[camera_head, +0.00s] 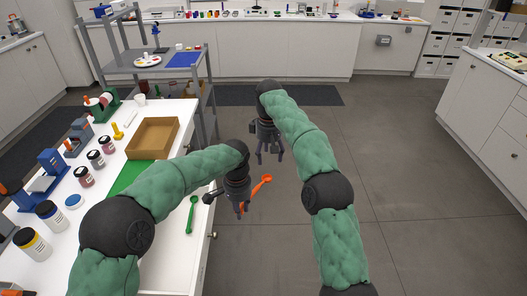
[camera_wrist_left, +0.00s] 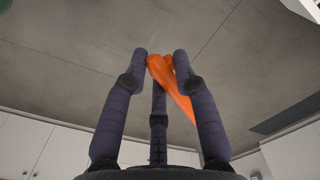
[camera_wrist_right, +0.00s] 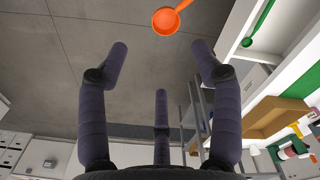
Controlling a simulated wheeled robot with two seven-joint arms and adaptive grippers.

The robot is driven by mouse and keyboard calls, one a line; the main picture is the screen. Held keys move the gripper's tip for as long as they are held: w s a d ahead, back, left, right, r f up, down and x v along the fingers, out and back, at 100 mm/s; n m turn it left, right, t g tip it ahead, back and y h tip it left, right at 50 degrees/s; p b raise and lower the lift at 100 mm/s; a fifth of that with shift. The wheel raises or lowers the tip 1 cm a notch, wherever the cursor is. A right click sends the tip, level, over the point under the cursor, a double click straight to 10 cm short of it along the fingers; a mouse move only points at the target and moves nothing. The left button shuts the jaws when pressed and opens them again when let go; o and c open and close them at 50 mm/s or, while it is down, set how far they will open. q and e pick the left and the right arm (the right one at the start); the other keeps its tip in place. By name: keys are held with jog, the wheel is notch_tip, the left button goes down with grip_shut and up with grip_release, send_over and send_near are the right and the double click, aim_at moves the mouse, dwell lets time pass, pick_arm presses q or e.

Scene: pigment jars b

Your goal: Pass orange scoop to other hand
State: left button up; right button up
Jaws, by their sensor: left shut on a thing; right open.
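The orange scoop (camera_head: 262,182) is held off the table's right edge, above the floor, its bowl up and to the right. My left gripper (camera_head: 242,208) is shut on its handle; the left wrist view shows the orange scoop (camera_wrist_left: 178,85) between the fingers. My right gripper (camera_head: 269,158) is open and empty, above and slightly right of the scoop in the head view. In the right wrist view the scoop's bowl (camera_wrist_right: 166,21) shows beyond the spread fingertips (camera_wrist_right: 160,65), apart from them.
The white table (camera_head: 172,232) on the left holds a green scoop (camera_head: 192,214), a cardboard tray (camera_head: 153,138), a green mat (camera_head: 130,178) and several jars (camera_head: 95,159). A grey shelf cart (camera_head: 160,62) stands behind it. The floor (camera_head: 420,190) to the right is clear.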

aim_at(264, 178)
jog(key=shift+n, duration=0.3)
jog(key=f, duration=0.3)
jog(key=a+f, duration=0.1)
jog(key=f, duration=0.6)
jog(key=shift+s+a, duration=0.3)
jog(key=shift+s, duration=0.05)
jog(key=c, duration=1.1)
pick_arm(q)
jog(key=o, duration=0.9)
pick_arm(e)
jog(key=shift+c, duration=0.5)
pick_arm(q)
jog(key=shift+o, duration=0.5)
pick_arm(e)
grip_shut()
jog(key=shift+f, duration=0.1)
